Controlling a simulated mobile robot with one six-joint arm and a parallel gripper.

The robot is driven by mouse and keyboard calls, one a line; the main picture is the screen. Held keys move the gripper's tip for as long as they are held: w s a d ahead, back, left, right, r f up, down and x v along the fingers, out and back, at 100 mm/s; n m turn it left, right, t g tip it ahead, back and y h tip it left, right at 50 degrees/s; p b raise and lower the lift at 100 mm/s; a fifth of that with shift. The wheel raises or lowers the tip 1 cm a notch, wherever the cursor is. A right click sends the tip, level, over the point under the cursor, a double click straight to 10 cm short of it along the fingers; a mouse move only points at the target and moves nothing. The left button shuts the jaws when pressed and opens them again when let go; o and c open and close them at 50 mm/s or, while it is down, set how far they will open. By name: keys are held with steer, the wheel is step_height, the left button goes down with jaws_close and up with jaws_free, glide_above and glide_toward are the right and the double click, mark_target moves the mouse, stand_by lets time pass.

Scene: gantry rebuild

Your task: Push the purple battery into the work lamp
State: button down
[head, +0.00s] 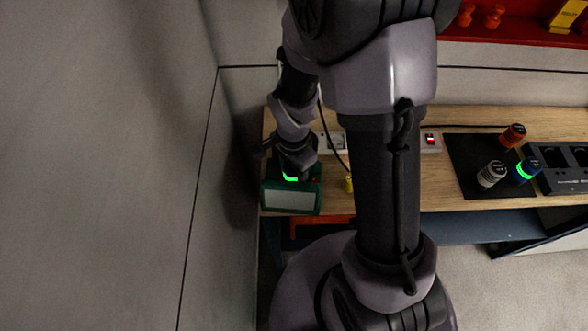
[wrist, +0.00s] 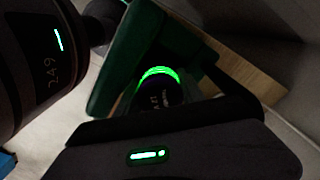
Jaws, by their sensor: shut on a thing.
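The work lamp (head: 292,197) is a dark green box with a pale front panel at the left end of the bench. Its green casing also shows in the wrist view (wrist: 126,62). My gripper (head: 291,168) is over the lamp's top, shut on a battery. The battery (wrist: 160,92) is a dark cylinder with a lit green ring, at the lamp's opening.
A socket strip (head: 333,142), a red switch (head: 430,140) and a small yellow thing (head: 349,184) are on the bench. A wall stands close left.

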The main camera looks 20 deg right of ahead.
steer(key=shift+f+b, duration=0.45)
steer(key=shift+b, duration=0.1)
steer(key=shift+f, duration=0.3)
steer(key=shift+f+b, duration=0.45)
steer(key=shift+b, duration=0.2)
steer(key=c, duration=1)
jaws_free()
step_height(320, 180, up, 11)
steer(key=p, duration=0.8)
steer(key=shift+w+r, duration=0.1)
steer(key=shift+r, duration=0.05)
steer(key=shift+w+b, duration=0.1)
steer(key=shift+b, duration=0.3)
